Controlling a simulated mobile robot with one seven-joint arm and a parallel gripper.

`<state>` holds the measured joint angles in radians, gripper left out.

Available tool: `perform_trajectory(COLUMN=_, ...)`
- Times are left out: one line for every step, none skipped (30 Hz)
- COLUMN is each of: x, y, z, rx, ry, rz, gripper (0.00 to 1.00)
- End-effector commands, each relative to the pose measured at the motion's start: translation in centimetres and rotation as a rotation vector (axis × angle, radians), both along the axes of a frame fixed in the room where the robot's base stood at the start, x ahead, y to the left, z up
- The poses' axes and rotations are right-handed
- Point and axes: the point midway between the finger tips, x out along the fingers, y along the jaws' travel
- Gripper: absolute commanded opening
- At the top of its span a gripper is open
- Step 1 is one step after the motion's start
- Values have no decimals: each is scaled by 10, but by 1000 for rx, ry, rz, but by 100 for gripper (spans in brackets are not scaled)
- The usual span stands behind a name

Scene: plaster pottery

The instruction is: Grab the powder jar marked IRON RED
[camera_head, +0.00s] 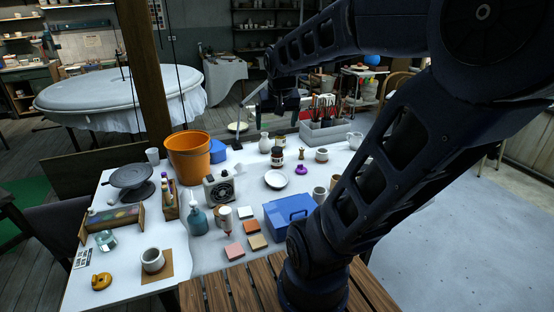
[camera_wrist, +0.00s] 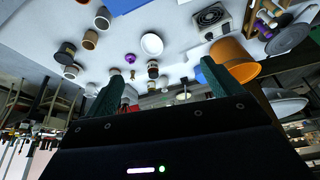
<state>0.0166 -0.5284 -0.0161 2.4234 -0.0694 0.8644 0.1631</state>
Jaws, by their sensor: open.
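Two small dark jars with pale labels stand close together on the white table, a nearer jar (camera_head: 277,158) and a farther jar (camera_head: 280,142). Their label words are too small to read, so I cannot tell which is IRON RED. My gripper (camera_head: 284,101) is in the air above the back of the table, apart from both jars. In the wrist view, which is upside down, my gripper (camera_wrist: 162,68) has its fingers wide apart with nothing held. The two jars (camera_wrist: 153,68) show beyond and between the fingers.
A white plate (camera_head: 276,179), a purple knob-like piece (camera_head: 301,169) and a white vase (camera_head: 265,143) stand near the jars. A grey tool caddy (camera_head: 324,132) is behind right.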

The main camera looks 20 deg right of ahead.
Motion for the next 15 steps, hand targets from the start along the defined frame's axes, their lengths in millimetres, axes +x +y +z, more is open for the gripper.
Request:
perform_trajectory(x=14, y=-4, z=-2, rx=1, ry=7, rz=-21, gripper=90)
perform_trajectory(x=22, y=-6, z=-3, rx=1, ry=7, rz=-35, gripper=90)
perform_trajectory(x=33, y=-9, z=-3, rx=0, ry=8, rz=-51, gripper=90)
perform_trajectory(x=41, y=-11, z=-5, rx=1, ry=10, rz=-65, gripper=90)
perform_trajectory(x=49, y=-13, z=-6, rx=1, ry=10, rz=-77, gripper=90)
perform_trajectory(x=60, y=-16, z=-8, rx=1, ry=10, rz=-95, gripper=90)
perform_trajectory(x=67, y=-19, z=-9, rx=1, ry=11, rz=-106, gripper=90)
perform_trajectory(x=75, y=-21, z=-11, rx=1, ry=12, rz=-119, gripper=90)
perform_trajectory(x=86, y=-24, z=-13, rx=1, ry=12, rz=-135, gripper=90)
perform_trajectory(x=94, y=-26, z=-16, rx=1, ry=13, rz=-148, gripper=90)
perform_trajectory(x=102, y=-29, z=-18, rx=1, ry=14, rz=-160, gripper=90)
perform_trajectory(x=112, y=-32, z=-21, rx=1, ry=14, rz=-177, gripper=90)
perform_trajectory(x=120, y=-35, z=-24, rx=0, ry=14, rz=-188, gripper=90)
perform_trajectory(x=128, y=-37, z=-27, rx=0, ry=14, rz=-201, gripper=90)
perform_trajectory(x=139, y=-40, z=-31, rx=0, ry=15, rz=-217, gripper=90)
